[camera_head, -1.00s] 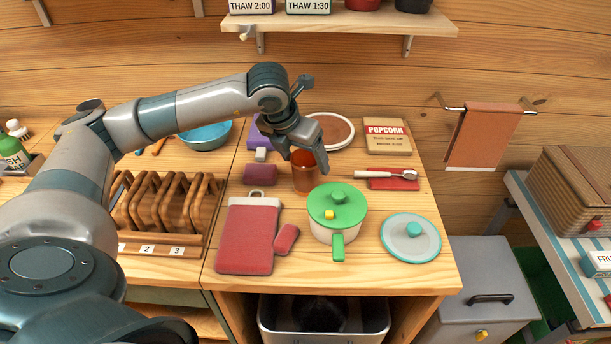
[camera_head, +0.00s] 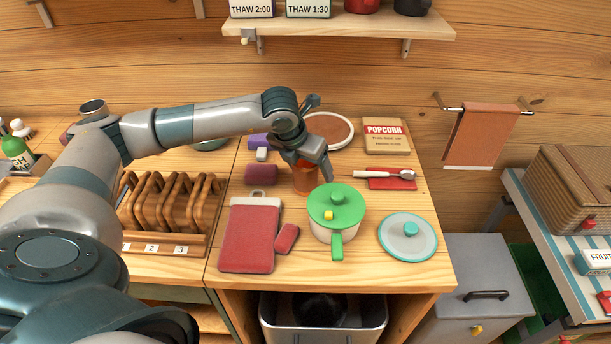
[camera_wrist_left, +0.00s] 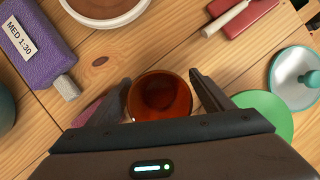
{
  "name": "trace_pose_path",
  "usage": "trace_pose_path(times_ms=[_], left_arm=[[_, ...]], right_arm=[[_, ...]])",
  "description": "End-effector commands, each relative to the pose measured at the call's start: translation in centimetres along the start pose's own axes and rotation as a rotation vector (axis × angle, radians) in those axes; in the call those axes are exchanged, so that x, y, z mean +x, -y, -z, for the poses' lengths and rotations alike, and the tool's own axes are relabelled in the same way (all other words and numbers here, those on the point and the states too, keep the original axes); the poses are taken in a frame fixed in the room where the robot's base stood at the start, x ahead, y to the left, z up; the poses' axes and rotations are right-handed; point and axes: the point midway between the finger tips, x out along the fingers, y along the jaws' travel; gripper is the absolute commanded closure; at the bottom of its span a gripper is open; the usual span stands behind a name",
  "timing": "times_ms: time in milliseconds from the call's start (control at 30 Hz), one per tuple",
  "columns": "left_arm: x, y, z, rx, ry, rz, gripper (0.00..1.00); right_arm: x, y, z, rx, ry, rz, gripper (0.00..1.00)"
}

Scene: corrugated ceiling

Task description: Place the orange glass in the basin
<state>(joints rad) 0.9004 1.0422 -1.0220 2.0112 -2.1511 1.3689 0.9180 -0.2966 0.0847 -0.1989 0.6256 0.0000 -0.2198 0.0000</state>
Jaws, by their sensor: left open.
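The orange glass (camera_head: 304,182) stands on the wooden counter, left of the green-lidded pot. My left gripper (camera_head: 314,172) is low at the glass, its fingers partly hiding it. In the left wrist view the open fingers (camera_wrist_left: 160,83) lie on either side of the round orange glass (camera_wrist_left: 161,96); I cannot tell if they touch it. A blue bowl (camera_head: 211,145), possibly the basin, is mostly hidden behind my left arm. A grey tub (camera_head: 280,318) with something dark inside stands below the counter; which one is the basin is unclear. My right gripper is not in view.
A round white-rimmed dish (camera_head: 345,130) is behind. A wooden rack (camera_head: 165,203) and a red board (camera_head: 250,240) are nearer the left.

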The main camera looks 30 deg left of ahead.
Motion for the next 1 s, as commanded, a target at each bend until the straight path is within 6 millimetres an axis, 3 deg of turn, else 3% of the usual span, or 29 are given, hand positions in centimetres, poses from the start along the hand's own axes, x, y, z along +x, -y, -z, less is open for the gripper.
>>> trace_pose_path(times_ms=[167,367,467,767,1000], left_arm=[[0.0,0.0,0.0,0.0,0.0,0.0,0.26],[-0.1,0.0,0.0,0.0,0.001,0.0,0.74],[-0.1,0.0,-0.1,0.0,0.001,0.0,0.78],[-0.3,0.0,-0.2,0.0,0.003,0.001,0.78],[-2.2,0.2,-1.1,0.001,0.006,0.001,0.78]], right_arm=[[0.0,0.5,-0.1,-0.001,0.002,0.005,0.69],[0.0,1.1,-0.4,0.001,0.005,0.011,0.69],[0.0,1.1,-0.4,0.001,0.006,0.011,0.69],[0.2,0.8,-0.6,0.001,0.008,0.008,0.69],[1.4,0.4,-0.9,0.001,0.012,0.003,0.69]])
